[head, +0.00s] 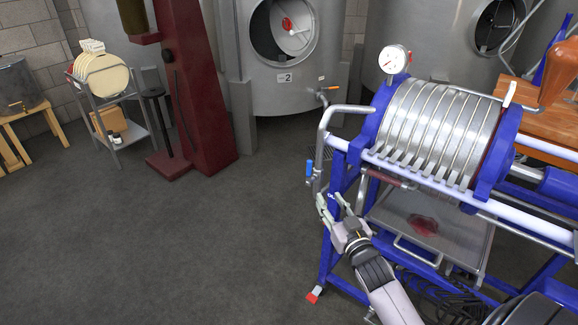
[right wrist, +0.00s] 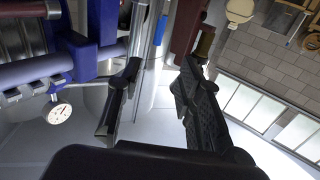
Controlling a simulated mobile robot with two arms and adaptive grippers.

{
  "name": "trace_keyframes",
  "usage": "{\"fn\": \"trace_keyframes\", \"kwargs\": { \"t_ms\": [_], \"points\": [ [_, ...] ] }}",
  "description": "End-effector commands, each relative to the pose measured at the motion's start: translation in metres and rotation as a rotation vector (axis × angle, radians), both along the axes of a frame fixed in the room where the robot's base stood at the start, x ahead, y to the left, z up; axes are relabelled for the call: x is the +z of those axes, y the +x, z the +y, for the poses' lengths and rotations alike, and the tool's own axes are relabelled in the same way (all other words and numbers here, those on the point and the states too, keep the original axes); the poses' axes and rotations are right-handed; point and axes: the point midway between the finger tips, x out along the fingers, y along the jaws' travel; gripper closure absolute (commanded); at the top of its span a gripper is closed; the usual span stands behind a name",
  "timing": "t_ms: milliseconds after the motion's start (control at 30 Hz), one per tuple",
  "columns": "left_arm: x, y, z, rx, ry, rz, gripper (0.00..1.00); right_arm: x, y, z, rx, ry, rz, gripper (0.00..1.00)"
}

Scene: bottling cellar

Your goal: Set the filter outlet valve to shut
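The filter (head: 425,135) is a blue-framed press with several steel plates and a dial gauge (head: 394,59) on top. A steel pipe (head: 323,130) bends down at its left end. A valve lever with a blue grip (head: 309,170) stands upright beside this pipe. My right gripper (head: 331,203) is just below and right of the lever, fingers apart and empty. In the right wrist view its two dark fingers (right wrist: 158,105) are spread, with the blue grip (right wrist: 161,29) and steel pipe beyond the gap, apparently not touched. My left gripper is out of view.
A steel tray (head: 440,232) with a dark red stain sits under the plates. Blue frame legs stand close to my right gripper. An orange-handled valve (head: 329,88) is on the tank (head: 285,50) behind. The floor (head: 190,240) at left is clear.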

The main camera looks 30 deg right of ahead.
Motion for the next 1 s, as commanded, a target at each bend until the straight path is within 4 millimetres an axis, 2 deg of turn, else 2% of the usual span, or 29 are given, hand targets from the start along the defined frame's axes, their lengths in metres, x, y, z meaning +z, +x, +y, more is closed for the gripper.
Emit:
{"fn": "trace_keyframes", "kwargs": {
  "t_ms": [267, 700, 833, 1000],
  "points": [
    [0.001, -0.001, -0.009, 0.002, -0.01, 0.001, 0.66, 0.001, 0.048, -0.009, 0.0, 0.0, -0.001, 0.66],
    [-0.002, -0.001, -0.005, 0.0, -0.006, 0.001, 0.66, -0.001, 0.137, -0.027, 0.0, 0.0, 0.003, 0.66],
    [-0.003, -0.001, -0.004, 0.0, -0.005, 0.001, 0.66, -0.001, 0.154, -0.03, 0.001, 0.0, 0.002, 0.66],
    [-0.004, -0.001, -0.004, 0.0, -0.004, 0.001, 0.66, -0.002, 0.165, -0.032, 0.001, 0.0, 0.004, 0.66]
  ]
}}
